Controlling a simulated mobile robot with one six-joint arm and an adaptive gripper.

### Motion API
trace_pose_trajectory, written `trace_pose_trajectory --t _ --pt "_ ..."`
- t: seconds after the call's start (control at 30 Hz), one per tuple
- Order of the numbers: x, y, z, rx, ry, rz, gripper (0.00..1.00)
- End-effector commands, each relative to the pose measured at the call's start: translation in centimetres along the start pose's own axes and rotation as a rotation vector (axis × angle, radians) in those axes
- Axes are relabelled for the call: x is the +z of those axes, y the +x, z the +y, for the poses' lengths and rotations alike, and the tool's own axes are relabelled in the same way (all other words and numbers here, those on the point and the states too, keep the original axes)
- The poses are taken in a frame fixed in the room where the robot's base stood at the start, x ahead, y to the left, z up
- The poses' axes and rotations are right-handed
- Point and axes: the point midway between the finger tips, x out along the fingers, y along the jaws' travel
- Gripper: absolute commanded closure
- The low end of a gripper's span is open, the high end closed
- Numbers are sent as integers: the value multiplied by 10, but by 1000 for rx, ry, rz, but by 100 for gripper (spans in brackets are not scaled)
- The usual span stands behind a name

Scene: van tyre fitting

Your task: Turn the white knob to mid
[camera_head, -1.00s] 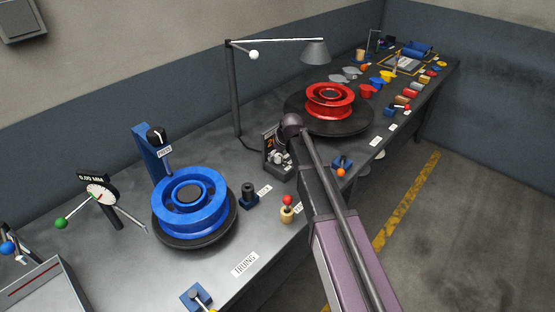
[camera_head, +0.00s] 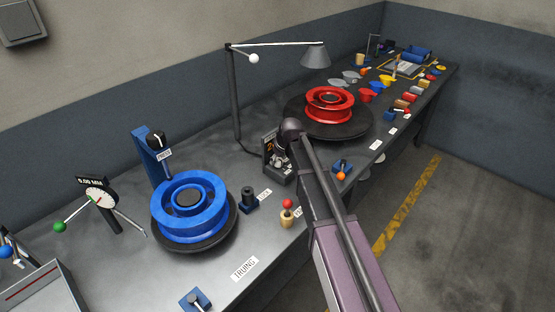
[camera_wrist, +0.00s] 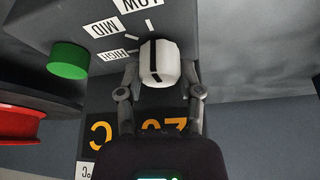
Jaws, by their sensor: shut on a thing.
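The white knob (camera_wrist: 158,62) sits on a dark grey box (camera_wrist: 190,18) in the wrist view. It carries a black stripe that runs nearly up and down, its upper end toward the tick of the LOW label (camera_wrist: 137,4). The MID label (camera_wrist: 103,28) and HIGH label (camera_wrist: 112,55) lie to its left; all read upside down. My gripper (camera_wrist: 160,70) has one finger on each side of the knob and is shut on it. In the head view my gripper (camera_head: 281,157) is at the dark box with orange digits (camera_head: 269,144); the knob is hidden there.
A green button (camera_wrist: 68,60) and part of a red wheel (camera_wrist: 20,112) show left of the knob in the wrist view. In the head view the red wheel (camera_head: 330,100) stands behind my arm, the lamp (camera_head: 236,95) left of it, and a red-topped lever (camera_head: 287,205) in front.

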Motion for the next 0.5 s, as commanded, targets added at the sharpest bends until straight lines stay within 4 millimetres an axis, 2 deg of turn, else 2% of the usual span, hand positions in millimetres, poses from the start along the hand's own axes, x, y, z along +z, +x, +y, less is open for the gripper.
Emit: trace_pose_trajectory --t 0.27,0.5 --pt "0 0 1 -26 -63 1 100" --pt "0 0 2 -82 -199 1 100"
